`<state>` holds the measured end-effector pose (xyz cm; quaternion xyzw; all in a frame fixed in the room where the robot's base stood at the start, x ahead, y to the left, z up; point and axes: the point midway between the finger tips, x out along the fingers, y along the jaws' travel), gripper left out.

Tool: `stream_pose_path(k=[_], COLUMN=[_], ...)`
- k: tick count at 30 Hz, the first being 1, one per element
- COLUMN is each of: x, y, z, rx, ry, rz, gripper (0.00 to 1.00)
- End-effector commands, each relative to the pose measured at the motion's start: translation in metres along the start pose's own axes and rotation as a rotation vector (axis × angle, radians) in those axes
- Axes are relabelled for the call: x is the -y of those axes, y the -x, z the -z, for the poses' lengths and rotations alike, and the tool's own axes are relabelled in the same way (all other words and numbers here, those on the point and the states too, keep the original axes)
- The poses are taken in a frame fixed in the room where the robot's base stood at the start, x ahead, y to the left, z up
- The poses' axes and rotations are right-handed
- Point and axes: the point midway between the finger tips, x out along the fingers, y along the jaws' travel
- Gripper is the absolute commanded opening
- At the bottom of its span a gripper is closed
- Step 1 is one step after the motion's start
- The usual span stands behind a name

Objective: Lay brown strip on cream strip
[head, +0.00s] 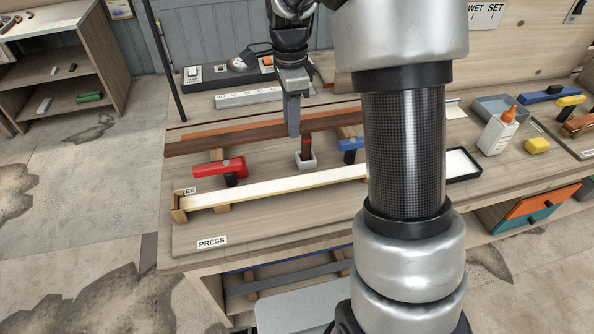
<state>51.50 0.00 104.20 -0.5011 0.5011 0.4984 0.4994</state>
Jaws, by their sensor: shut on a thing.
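The brown strip (225,139) spans the back part of the workbench, running from left to right behind my arm. My gripper (292,128) points down at the middle of the strip and is shut on it; the finger contact is partly hidden. The cream strip (265,189) lies nearer the front on wooden supports, roughly parallel to the brown strip and apart from it. Its right end is hidden behind my arm.
A red-handled clamp (219,167) and a small white pot (306,160) with a brush stand between the strips. A blue clamp (350,145) is beside my arm. A glue bottle (498,132) and black-rimmed tray (464,165) stand right. The bench front near the PRESS label (212,242) is clear.

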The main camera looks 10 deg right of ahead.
Motion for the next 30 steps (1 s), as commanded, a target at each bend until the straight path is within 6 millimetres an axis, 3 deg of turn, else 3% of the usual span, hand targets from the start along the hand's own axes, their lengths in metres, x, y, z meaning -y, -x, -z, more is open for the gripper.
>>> stream_pose_path(k=[3,9,16,23,30], x=[-0.037,-0.066,-0.069,-0.068,-0.068], y=[0.005,-0.004,-0.047,-0.066,-0.097], z=[0.0,0.001,0.001,0.0,0.0], rx=[0.002,0.005,0.005,0.005,0.005], ry=[-0.002,-0.005,-0.005,-0.005,-0.005], rz=[0.001,-0.001,-0.004,-0.001,-0.003], gripper=[0.04,0.04,0.04,0.04,0.04])
